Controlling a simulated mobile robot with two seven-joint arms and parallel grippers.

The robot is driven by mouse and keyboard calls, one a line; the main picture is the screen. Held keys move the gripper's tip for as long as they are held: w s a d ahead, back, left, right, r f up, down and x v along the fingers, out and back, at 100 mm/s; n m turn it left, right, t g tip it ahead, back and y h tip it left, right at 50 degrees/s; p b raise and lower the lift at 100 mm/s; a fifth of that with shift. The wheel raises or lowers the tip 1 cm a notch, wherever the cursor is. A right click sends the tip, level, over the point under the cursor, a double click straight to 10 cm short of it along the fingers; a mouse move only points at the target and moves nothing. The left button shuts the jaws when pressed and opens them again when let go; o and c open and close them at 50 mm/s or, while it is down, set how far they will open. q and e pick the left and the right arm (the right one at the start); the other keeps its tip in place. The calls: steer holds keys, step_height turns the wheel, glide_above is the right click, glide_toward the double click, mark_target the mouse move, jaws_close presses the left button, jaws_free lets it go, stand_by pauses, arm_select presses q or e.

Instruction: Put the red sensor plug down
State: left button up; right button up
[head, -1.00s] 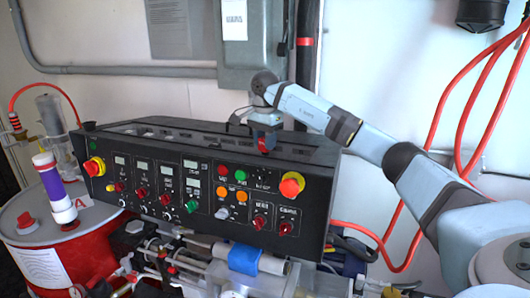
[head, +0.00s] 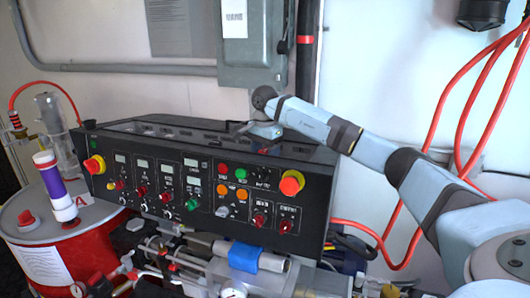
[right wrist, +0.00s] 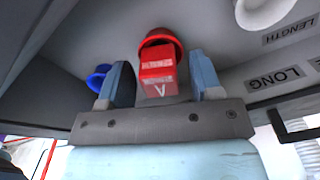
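The red sensor plug (right wrist: 158,68) shows in the right wrist view as a red block with a round red flange at its far end, against a grey surface. My right gripper (right wrist: 162,82) has one finger on each side of it, with a gap between the plug and each finger, so it is open around the plug. In the head view my right gripper (head: 262,130) is at the top of the black control console (head: 215,175), right of its middle. I cannot make out the plug clearly there. My left gripper is in neither view.
A grey wall box (head: 250,50) stands behind the console. A red drum (head: 75,255) is at left.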

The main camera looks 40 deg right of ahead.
mark_target(265, 150)
steer(key=shift+r, duration=0.25)
step_height(265, 150, up, 12)
steer(key=shift+b, duration=0.45)
stand_by(0.5)
